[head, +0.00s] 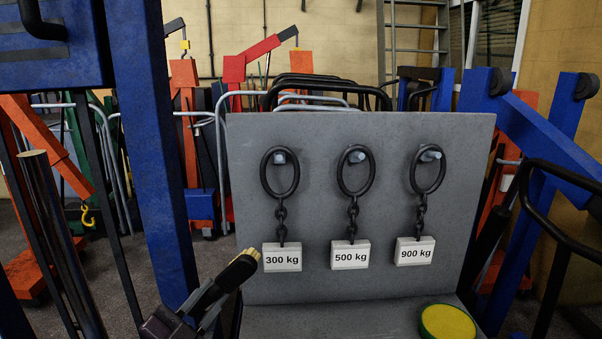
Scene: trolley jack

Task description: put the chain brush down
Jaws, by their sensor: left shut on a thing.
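The chain brush (238,270) shows pale bristles at its upper end and leans up to the right. My left gripper (210,300), at the bottom left of the board, is shut on it. The brush head is up in front of the board's left part, just left of the 300 kg tag. The lower part of the brush is hidden by the gripper. My right gripper is not in view.
A grey upright board (320,120) carries three pegs with ring chains and tags: 300 kg (282,257), 500 kg (350,254) and 900 kg (415,251). A round yellow-topped green item (447,323) sits on the grey ledge (330,322); the ledge's middle is clear.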

